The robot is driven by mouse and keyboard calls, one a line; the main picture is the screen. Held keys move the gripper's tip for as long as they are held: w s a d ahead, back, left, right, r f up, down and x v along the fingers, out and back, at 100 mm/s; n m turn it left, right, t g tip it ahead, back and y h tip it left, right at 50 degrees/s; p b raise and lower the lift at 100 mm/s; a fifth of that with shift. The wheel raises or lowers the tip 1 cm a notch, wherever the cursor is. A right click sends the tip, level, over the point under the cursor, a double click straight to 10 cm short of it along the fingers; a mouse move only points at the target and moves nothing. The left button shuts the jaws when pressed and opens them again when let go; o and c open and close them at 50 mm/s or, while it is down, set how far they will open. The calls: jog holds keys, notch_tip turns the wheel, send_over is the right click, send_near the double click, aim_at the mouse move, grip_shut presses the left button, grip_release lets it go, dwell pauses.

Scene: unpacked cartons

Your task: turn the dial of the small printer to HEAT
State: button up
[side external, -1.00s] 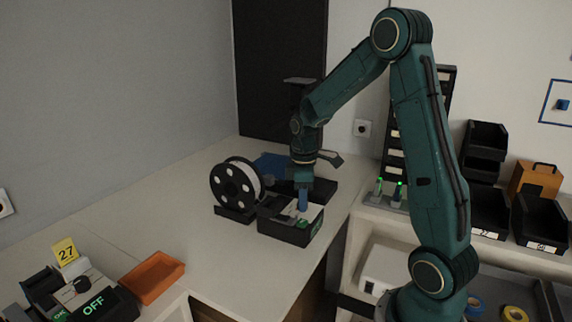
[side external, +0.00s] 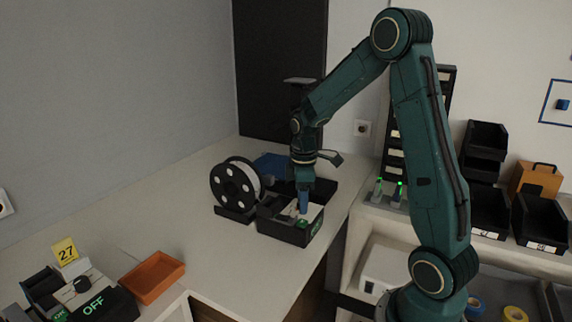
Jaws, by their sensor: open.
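The small printer (side external: 287,232) is a dark box with a light top and a green patch at its front, on the white counter beside a spool. My gripper (side external: 303,208) points straight down over the printer's top, its blue fingers at or just above the light panel. The jaws are open. The dial is hidden behind the fingers or too small to make out, so I cannot tell its setting or whether the fingers touch it.
A white spool on a black holder (side external: 236,212) stands just left of the printer. An orange tray (side external: 152,277) and a device reading OFF (side external: 94,304) with a yellow 27 tag (side external: 65,251) are at front left. Black bins (side external: 489,213) stand at right. The counter (side external: 190,235) between is clear.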

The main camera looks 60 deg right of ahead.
jog(key=shift+r, duration=0.1)
notch_tip(320, 180, up, 14)
jog(key=shift+f, duration=0.2)
dwell(0.5)
jog(key=shift+a, duration=0.1)
jog(key=s+a+r+m+t, duration=0.1)
jog(key=s+a+m+t, duration=0.4)
jog(key=s+a, duration=1.1)
jog(key=shift+a+r+m+t, duration=0.3)
jog(key=shift+a+m, duration=0.2)
jog(key=shift+a, duration=0.7)
